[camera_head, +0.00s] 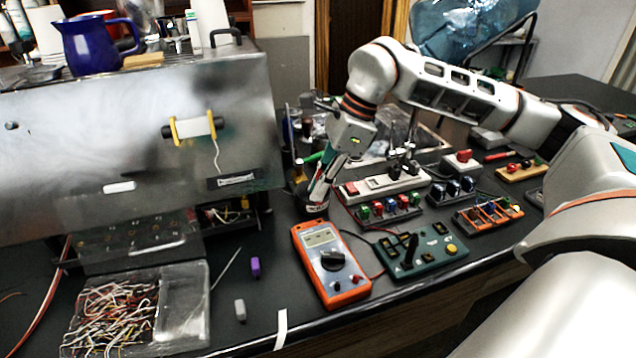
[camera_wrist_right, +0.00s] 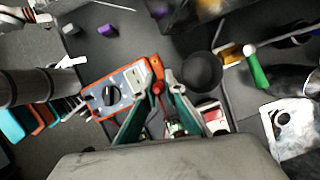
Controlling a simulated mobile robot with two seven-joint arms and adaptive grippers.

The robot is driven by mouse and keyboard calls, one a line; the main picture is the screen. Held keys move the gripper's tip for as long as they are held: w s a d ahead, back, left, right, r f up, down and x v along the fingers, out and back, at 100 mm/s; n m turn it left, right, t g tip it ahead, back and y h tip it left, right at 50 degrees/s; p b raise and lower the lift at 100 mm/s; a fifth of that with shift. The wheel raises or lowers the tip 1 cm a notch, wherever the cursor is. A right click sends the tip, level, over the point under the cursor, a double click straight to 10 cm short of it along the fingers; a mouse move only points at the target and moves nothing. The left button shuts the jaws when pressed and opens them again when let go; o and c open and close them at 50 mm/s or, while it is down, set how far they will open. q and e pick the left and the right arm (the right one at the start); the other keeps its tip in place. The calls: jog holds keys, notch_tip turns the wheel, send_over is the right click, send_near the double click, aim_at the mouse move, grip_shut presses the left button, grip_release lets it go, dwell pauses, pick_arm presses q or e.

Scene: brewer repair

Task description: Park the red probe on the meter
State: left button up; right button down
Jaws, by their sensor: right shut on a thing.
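The orange multimeter (camera_head: 332,265) lies face up near the front of the dark bench, with a grey screen and a black dial. It also shows in the right wrist view (camera_wrist_right: 115,97). My right gripper (camera_head: 318,196) is behind the meter's far end, pointing down. In the right wrist view, my right gripper (camera_wrist_right: 161,86) has its teal fingers closed around a small red piece, the red probe (camera_wrist_right: 157,88). In that view the probe is beside the meter's edge; I cannot tell whether they touch. Most of the probe is hidden. My left gripper is not in view.
A green board (camera_head: 425,248) with a black upright part stands right of the meter. Terminal rows (camera_head: 390,207) and a white power strip (camera_head: 385,182) lie behind. A steel brewer (camera_head: 120,120) fills the left. A wire tray (camera_head: 185,310) and a purple block (camera_head: 255,267) lie front left.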

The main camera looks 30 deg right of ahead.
aim_at(319, 203)
jog(key=shift+f+b, duration=1.75)
jog(key=shift+f, duration=0.55)
jog(key=shift+w+r, duration=0.1)
jog(key=shift+r, duration=0.2)
jog(key=shift+p, duration=0.4)
jog(key=shift+f, duration=0.1)
jog(key=shift+f, duration=0.1)
jog(key=shift+f, duration=0.55)
dwell(0.6)
jog(key=c, duration=2)
grip_release()
